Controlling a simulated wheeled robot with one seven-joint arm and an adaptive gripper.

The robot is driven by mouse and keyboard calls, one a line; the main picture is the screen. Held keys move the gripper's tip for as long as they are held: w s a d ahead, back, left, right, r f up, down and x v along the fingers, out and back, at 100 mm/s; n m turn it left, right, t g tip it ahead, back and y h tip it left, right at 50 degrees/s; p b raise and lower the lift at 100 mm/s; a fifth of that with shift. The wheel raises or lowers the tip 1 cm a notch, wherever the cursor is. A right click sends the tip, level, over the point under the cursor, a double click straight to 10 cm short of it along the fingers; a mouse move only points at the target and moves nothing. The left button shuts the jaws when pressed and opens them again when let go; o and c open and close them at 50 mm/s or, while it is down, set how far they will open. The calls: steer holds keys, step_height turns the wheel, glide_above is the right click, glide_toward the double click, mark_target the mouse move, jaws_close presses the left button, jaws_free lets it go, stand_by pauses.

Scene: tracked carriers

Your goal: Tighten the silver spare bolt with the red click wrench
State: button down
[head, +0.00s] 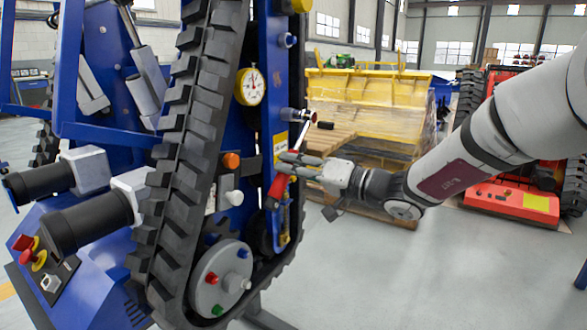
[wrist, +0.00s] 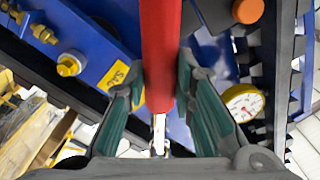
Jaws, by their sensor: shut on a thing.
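My gripper (head: 288,163) is shut on the red click wrench beside the blue tracked carrier. The wrench's red handle (head: 278,186) hangs below the fingers, and its silver shaft (head: 301,136) slants up and right. In the wrist view the red handle (wrist: 160,55) lies between the two teal finger pads, with a short silver part (wrist: 159,132) below. A silver and blue round fitting (head: 291,114) is on the carrier near the shaft's upper end. I cannot tell whether it is the silver spare bolt, or whether the wrench touches it.
A yellow label (head: 280,147) and a dial gauge (head: 250,87) are on the carrier, with an orange knob (head: 231,160) nearby. The black rubber track (head: 183,160) stands close left of my gripper. A yellow bin (head: 370,95) stands behind. Floor is clear at lower right.

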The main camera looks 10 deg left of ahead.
steer(key=shift+s+a+r+m, duration=0.15)
steer(key=shift+s+r+m, duration=0.2)
steer(key=shift+r+m, duration=0.15)
steer(key=shift+p, duration=0.3)
steer(key=shift+s+a+r+m, duration=0.1)
steer(key=shift+s+r+m, duration=0.25)
steer(key=shift+r+m, duration=0.15)
steer(key=shift+r+p, duration=0.1)
steer(key=shift+p, duration=0.25)
steer(key=shift+s+a+r+m+p, duration=0.15)
steer(key=shift+s+r+m+p, duration=0.25)
steer(key=shift+m, duration=0.2)
steer(key=shift+r, duration=0.15)
steer(key=shift+s+r+m+p, duration=0.2)
steer(key=shift+r+m+p, duration=0.3)
steer(key=shift+r+m, duration=0.1)
steer(key=shift+a, duration=0.1)
